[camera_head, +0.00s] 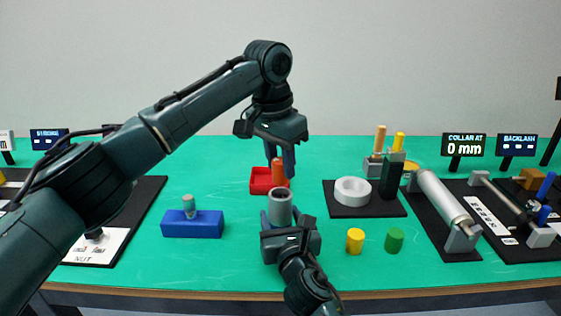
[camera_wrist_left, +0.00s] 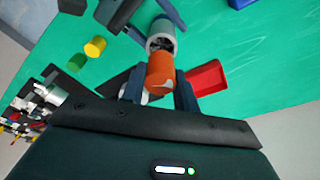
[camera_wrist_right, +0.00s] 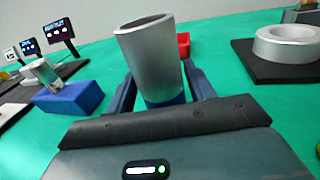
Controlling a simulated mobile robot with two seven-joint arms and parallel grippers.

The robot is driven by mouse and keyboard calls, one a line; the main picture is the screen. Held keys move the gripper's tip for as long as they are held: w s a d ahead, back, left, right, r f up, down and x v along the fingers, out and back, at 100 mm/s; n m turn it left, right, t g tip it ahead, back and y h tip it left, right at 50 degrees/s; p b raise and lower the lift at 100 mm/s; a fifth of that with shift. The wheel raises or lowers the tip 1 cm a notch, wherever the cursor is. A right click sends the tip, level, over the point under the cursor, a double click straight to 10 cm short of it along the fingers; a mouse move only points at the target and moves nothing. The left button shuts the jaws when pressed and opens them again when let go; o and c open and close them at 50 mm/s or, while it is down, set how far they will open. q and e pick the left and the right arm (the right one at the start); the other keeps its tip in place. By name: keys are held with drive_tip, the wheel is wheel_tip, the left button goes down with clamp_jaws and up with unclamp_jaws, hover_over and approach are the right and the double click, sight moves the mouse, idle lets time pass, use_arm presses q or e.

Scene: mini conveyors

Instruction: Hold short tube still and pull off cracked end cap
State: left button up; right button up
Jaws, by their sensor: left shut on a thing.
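The cracked end cap, an orange cylinder (camera_head: 278,172), sits between the fingers of my left gripper (camera_head: 280,160), which is shut on it. It also shows in the left wrist view (camera_wrist_left: 160,72), with a pale patch on its near end. The short grey tube (camera_head: 280,207) stands roughly upright just below the cap. In the right wrist view the tube (camera_wrist_right: 150,60) has a bare open top with no orange on it, so cap and tube look apart. My right gripper (camera_head: 288,232) has its fingers against both sides of the tube. A blue part shows at the tube's lower end.
A red tray (camera_head: 258,181) lies behind the tube. A blue block (camera_head: 192,224) with a grey peg stands left. Yellow (camera_head: 355,241) and green (camera_head: 394,240) cylinders stand right, in front of a black mat with a white ring (camera_head: 352,190). A roller (camera_head: 445,205) lies further right.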

drive_tip(key=o, duration=0.3)
drive_tip(key=shift+r, duration=0.3)
